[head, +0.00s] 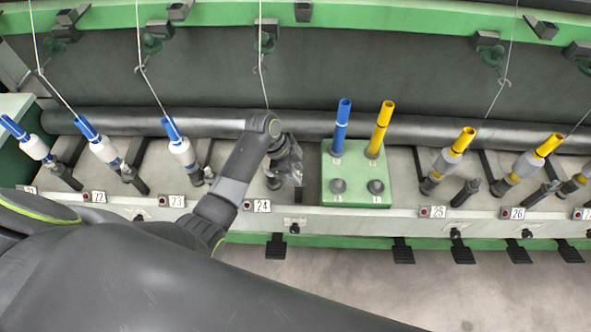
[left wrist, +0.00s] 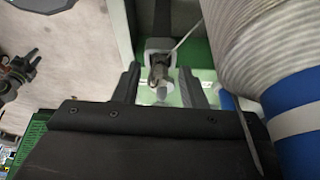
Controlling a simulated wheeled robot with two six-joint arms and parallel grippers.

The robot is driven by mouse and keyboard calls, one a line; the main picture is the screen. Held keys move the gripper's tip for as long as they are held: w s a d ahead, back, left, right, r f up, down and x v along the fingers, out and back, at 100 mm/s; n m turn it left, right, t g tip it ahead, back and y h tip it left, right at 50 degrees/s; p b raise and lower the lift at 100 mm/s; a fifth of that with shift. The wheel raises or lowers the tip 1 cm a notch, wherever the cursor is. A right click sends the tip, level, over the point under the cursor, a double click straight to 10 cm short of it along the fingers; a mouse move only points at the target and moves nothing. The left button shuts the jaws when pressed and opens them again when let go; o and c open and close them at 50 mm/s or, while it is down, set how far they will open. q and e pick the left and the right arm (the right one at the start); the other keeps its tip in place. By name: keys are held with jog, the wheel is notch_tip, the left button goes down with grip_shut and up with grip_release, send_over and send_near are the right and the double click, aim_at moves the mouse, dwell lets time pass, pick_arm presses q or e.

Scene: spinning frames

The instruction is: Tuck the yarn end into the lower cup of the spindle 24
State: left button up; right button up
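In the head view my left gripper (head: 287,168) is over the place above number plate 24 (head: 262,206), and it hides most of spindle 24. A thin yarn (head: 262,60) hangs from above and disappears behind the arm and gripper. In the left wrist view the two fingers of the gripper (left wrist: 159,78) stand apart. A grey cup-like part with a dark middle (left wrist: 160,62) shows between and beyond them. A thin pale yarn (left wrist: 188,34) runs down to that part; its end cannot be made out. My right gripper is not clearly in view.
A green block (head: 357,200) with an upright blue tube (head: 341,125), a yellow tube (head: 380,128) and two empty pegs stands right of the gripper. Blue bobbins (head: 180,147) are to the left. A large ribbed package with a blue tube (left wrist: 295,110) crowds the wrist view's right side.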

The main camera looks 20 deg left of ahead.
pick_arm(q)
jog(key=shift+r, duration=0.55)
notch_tip(320, 180, up, 9)
jog(key=shift+b, duration=0.3)
jog(key=shift+f, duration=0.1)
dwell(0.3)
